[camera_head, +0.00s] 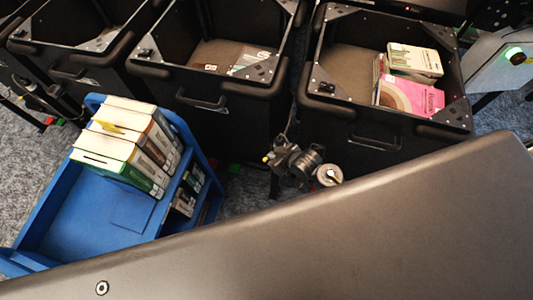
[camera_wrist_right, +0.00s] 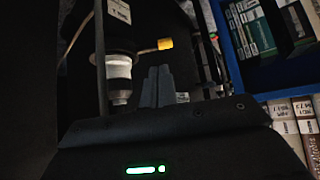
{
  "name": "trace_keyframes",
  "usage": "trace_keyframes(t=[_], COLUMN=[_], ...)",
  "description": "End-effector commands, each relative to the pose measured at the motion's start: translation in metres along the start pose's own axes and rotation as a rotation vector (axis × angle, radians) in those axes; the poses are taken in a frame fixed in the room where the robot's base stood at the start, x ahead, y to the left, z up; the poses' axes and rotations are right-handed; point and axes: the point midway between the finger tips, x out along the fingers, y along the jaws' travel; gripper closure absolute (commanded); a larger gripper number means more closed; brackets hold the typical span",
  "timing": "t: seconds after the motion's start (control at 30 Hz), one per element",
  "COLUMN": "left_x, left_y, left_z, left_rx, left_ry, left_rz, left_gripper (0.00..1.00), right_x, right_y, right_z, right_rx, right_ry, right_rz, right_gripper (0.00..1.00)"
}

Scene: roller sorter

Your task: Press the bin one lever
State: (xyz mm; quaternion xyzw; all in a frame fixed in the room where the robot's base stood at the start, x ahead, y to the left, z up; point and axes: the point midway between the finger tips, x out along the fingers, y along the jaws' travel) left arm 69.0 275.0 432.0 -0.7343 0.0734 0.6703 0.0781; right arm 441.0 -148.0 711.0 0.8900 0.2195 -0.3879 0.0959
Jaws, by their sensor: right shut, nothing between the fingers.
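A dark metal mechanism (camera_head: 290,160) with a small yellow tip stands on the floor side between the middle and right black bins in the head view. A pale round cap (camera_head: 328,175) sits at its right end. In the right wrist view a yellow-tipped rod (camera_wrist_right: 165,43) lies beyond my right gripper, with a white cylinder (camera_wrist_right: 119,70) to the left. No label marks which part is the bin one lever. My right gripper (camera_wrist_right: 158,85) is shut and empty, its grey fingers pointing towards the rod; contact cannot be told. It is hidden in the head view. My left gripper is not in view.
A blue cart (camera_head: 50,225) with several books (camera_head: 120,145) stands at left. The right bin (camera_head: 335,108) holds books, including a pink one (camera_head: 410,97); the middle bin (camera_head: 205,85) holds a few flat items. A large dark surface fills the head view's foreground.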

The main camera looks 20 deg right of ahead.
Motion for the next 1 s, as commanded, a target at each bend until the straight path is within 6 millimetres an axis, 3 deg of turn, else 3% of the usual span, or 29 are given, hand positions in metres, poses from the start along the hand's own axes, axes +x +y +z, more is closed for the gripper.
trace_keyframes(t=[0.2,0.4,1.0], left_x=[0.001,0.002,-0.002], left_y=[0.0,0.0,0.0], left_z=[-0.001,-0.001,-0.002], left_rx=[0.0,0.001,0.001], left_ry=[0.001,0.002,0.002], left_rz=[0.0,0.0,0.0], left_gripper=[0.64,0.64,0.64], right_x=[0.035,0.05,0.048], right_y=[0.0,0.0,0.004], right_z=[0.0,0.001,0.004], right_rx=[0.002,0.001,-0.014], right_ry=[-0.001,-0.001,-0.001], right_rz=[0.0,0.0,-0.011], right_gripper=[1.0,1.0,1.0])
